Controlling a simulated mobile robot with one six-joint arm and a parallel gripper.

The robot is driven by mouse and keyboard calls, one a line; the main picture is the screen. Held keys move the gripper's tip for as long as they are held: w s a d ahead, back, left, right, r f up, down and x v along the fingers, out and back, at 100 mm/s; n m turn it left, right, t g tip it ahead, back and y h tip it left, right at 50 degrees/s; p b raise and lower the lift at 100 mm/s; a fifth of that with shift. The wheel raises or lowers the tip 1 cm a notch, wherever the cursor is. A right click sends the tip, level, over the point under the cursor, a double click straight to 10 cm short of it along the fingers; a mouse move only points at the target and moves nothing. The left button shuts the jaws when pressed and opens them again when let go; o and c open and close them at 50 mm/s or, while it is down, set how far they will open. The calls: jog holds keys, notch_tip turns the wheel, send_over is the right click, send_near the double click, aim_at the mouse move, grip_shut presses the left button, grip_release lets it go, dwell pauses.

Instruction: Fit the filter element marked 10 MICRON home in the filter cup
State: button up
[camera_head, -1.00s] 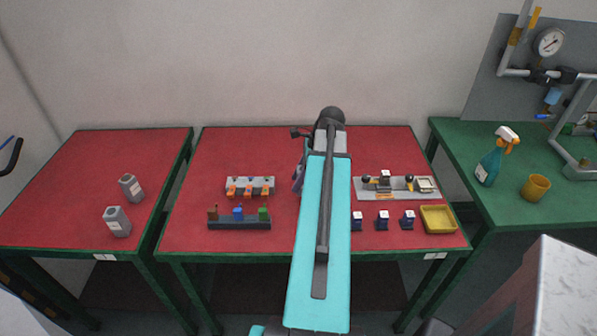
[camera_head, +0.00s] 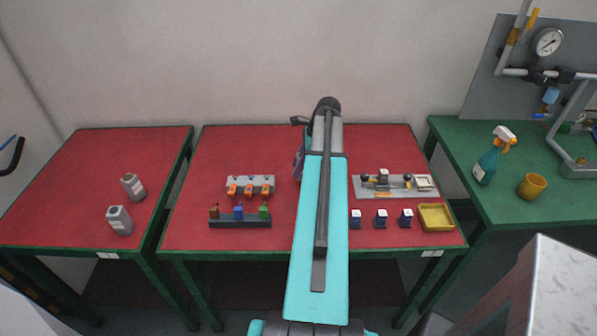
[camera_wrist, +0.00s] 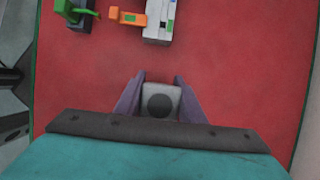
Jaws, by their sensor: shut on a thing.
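My gripper (camera_wrist: 160,98) is shut on a light grey block (camera_wrist: 147,89) with a dark round top, seen from above in the wrist view. No marking on the block can be read, so I cannot tell whether it is the 10 MICRON element. The red table lies below; the gap under the block cannot be judged. In the head view my arm hides the block and most of my gripper. I cannot identify the filter cup with certainty.
A grey fixture plate (camera_head: 394,186), several small blue-and-white blocks and a yellow tray (camera_head: 437,217) are at the right of the middle table. A grey rack with orange parts (camera_head: 249,186) and a dark rack (camera_head: 240,222) are at left. The back is mostly clear.

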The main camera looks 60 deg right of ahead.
jog(key=shift+f+p, duration=0.75)
jog(key=shift+f, duration=1)
jog(key=shift+f, duration=0.1)
jog(key=o, duration=1.1)
jog(key=shift+r, duration=0.2)
jog(key=b+v, duration=0.3)
jog(key=v, duration=0.8)
jog(key=shift+r, duration=0.4)
jog(key=shift+s, duration=0.15)
